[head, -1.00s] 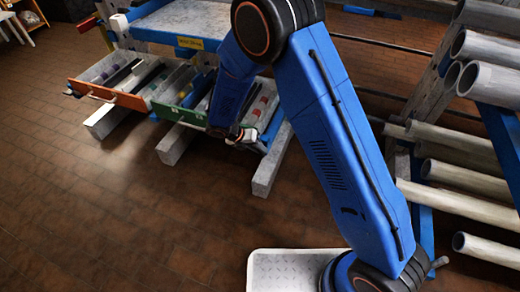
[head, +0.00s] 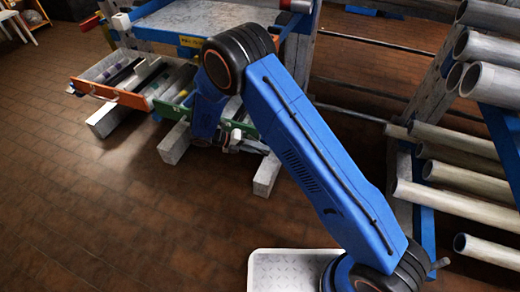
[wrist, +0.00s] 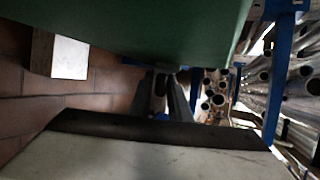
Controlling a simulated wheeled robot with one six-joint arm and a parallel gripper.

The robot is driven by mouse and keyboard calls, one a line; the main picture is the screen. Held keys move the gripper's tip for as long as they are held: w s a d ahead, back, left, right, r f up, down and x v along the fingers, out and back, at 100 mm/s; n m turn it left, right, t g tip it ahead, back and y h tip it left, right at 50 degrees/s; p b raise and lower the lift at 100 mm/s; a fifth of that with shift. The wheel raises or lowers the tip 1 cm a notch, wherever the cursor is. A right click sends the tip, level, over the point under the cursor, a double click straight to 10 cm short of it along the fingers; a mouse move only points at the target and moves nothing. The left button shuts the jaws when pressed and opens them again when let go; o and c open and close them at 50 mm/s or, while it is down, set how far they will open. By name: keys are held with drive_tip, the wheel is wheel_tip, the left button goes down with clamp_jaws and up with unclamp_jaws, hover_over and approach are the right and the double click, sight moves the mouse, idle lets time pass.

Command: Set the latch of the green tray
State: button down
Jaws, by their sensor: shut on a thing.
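The green tray (head: 171,110) is pulled out of the blue-and-grey rack, beside the orange-fronted tray. My arm covers the middle of its green front. In the wrist view its green face (wrist: 140,25) fills the top of the picture. My gripper (head: 232,142) is low at the right part of that front. In the wrist view my gripper (wrist: 165,92) is at the lower edge of the green face, its fingers close together around a small dark part. That part looks like the latch, but it is too dark and small to tell its position.
The orange-fronted tray (head: 106,93) stands open to the left. Grey beams (head: 174,144) stick out below the trays. A rack of grey pipes (head: 455,172) stands at the right. A white tray (head: 290,268) is near me. The brick floor at left is clear.

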idle(0.3)
drive_tip(key=c, duration=1.8)
unclamp_jaws()
drive_tip(key=shift+a, duration=0.1)
drive_tip(key=v, duration=1.7)
drive_tip(key=shift+s+a+r, duration=0.1)
